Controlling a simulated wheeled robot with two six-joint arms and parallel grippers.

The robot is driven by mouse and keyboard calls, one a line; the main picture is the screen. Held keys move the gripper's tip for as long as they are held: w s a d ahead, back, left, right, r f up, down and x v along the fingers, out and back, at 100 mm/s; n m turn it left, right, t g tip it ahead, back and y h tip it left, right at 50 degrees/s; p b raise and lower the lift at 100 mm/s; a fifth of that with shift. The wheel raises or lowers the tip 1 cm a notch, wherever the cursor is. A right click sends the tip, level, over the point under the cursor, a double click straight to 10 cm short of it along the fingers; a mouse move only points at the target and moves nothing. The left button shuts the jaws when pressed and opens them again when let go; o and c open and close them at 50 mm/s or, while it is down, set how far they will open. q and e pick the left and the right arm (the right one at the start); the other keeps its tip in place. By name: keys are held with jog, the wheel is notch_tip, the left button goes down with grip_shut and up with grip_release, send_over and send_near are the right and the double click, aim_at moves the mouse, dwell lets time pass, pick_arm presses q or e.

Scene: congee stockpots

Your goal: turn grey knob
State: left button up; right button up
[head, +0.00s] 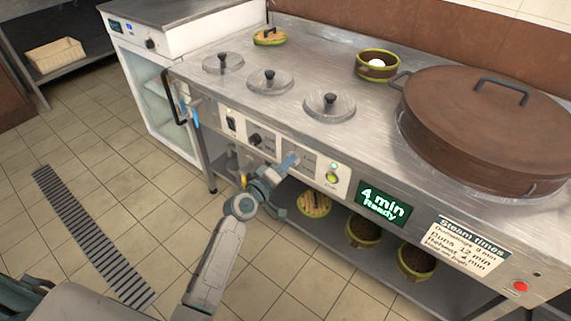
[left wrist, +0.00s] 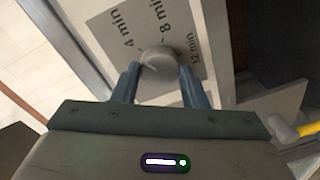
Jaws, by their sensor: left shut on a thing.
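The grey knob (left wrist: 158,62) is on the stove's front panel, on a grey plate marked 4 min, 8 min and 12 min. My left gripper (head: 291,161) is at the panel, and in the left wrist view its two blue-grey fingers (left wrist: 158,78) are shut on the knob, one on each side. In the head view the fingers mostly hide the knob. The green display (head: 383,204) to the right reads "4 min Ready". My right gripper is not in view.
A black knob (head: 255,139) is left of the gripper, and a green button (head: 332,179) is right. A steam times sign (head: 465,245) and a red button (head: 520,286) are further right. A large brown lid (head: 480,120) covers the pot on top. Steamer baskets (head: 364,229) stand on the shelf below.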

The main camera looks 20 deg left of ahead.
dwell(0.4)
pick_arm(q)
jog(key=o, duration=1)
jog(key=v, duration=1.1)
